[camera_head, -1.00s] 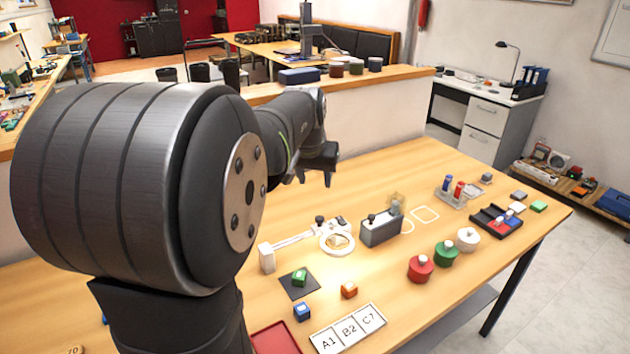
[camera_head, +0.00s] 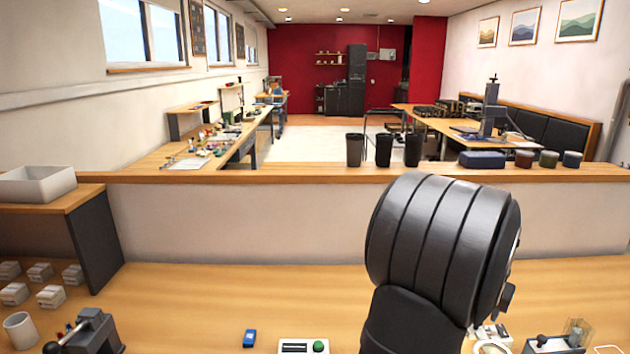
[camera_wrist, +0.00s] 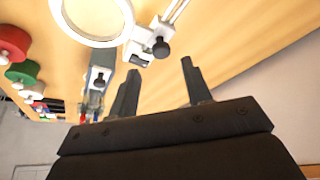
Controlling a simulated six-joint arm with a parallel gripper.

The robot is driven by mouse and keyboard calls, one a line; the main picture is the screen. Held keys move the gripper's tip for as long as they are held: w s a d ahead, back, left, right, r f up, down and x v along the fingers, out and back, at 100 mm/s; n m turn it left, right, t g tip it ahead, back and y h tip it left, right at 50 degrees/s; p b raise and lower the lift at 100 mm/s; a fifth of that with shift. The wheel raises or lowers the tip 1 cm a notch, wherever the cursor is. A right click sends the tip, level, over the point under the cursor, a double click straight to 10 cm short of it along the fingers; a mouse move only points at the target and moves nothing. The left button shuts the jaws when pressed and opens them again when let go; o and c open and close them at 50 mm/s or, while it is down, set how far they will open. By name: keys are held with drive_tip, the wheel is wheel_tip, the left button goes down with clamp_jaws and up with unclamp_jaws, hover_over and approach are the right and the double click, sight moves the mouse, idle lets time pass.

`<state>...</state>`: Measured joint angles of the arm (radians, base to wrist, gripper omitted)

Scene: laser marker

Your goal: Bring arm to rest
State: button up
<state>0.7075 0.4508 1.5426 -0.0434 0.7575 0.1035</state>
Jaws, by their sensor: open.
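My gripper (camera_wrist: 161,68) shows in the wrist view with its two dark fingers spread apart. Nothing is seen between them, and they are over the wooden table (camera_wrist: 225,45). A white ring (camera_wrist: 92,42) and a grey box with a black knob (camera_wrist: 98,80) lie beyond and left of the fingers. In the head view my thick dark arm stands at the right of centre. It hides my gripper there.
A dark clamp-like device (camera_head: 92,335), a white cup (camera_head: 20,330) and several grey blocks stand left. A low partition (camera_head: 240,220) runs behind the table.

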drive_tip(key=x, duration=0.4)
drive_tip(key=shift+f, duration=0.2)
drive_tip(key=shift+a, duration=0.25)
drive_tip(key=shift+d+r, duration=0.25)
drive_tip(key=shift+a+v, duration=0.45)
drive_tip(key=shift+v, duration=8.35)
drive_tip(key=d+f+m+g+y, duration=0.3)
drive_tip(key=d+f+m, duration=0.1)
drive_tip(key=m, duration=0.5)
drive_tip(key=shift+s+d+f, duration=0.2)
drive_tip(key=shift+s+d, duration=0.25)
drive_tip(key=shift+d, duration=0.4)
drive_tip(key=shift+o, duration=0.2)
